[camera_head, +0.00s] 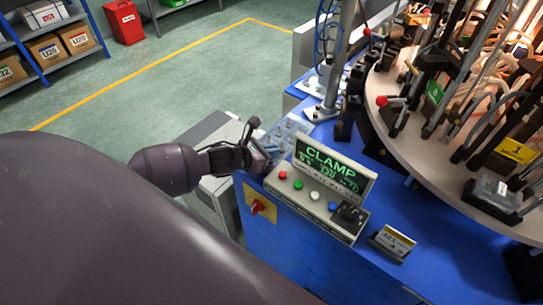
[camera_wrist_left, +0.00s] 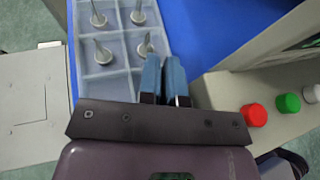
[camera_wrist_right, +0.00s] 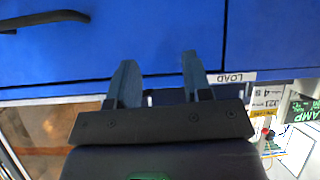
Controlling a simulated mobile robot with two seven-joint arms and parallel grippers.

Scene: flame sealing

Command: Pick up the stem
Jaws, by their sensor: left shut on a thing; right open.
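Several grey metal stems with pointed tips and round bases stand in the compartments of a clear tray (camera_wrist_left: 122,80) in the left wrist view. One stem (camera_wrist_left: 147,43) leans right at the tip of a finger of my left gripper (camera_wrist_left: 163,58). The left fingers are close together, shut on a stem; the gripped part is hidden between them. In the head view my left gripper (camera_head: 262,157) is low over the near edge of the tray (camera_head: 284,134), beside the control box. My right gripper (camera_wrist_right: 158,62) is open and empty, facing a blue cabinet front.
The control box (camera_head: 318,192) with the CLAMP display stands just right of my left gripper. The round machine table (camera_head: 400,152) with rods and hoses fills the right. A red rotary switch (camera_head: 261,206) is on the cabinet front below. Open floor lies at the left.

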